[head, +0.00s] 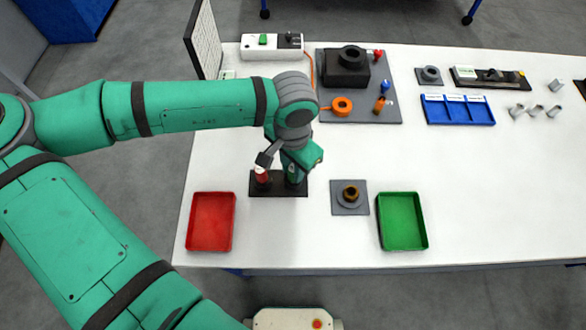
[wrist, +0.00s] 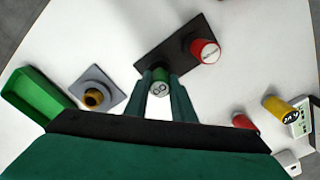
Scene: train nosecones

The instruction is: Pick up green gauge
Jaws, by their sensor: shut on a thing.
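The green gauge (wrist: 160,75), with a pale marked end, shows between my two fingers in the wrist view. My gripper (wrist: 161,83) is shut on it. The gauge is over the near end of the dark holder (wrist: 165,56); I cannot tell whether it is clear of the holder. In the head view the holder (head: 279,191) lies on the white table, and my gripper (head: 293,172) hides much of the green gauge. A red gauge (wrist: 205,51) stands beside it in the same holder, and also shows in the head view (head: 262,177).
A red tray (head: 211,247) and a green tray (head: 403,247) flank a grey plate (head: 338,208) with a brass ring part (head: 351,192). A fixture board (head: 345,108) and blue bin (head: 458,121) lie farther back.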

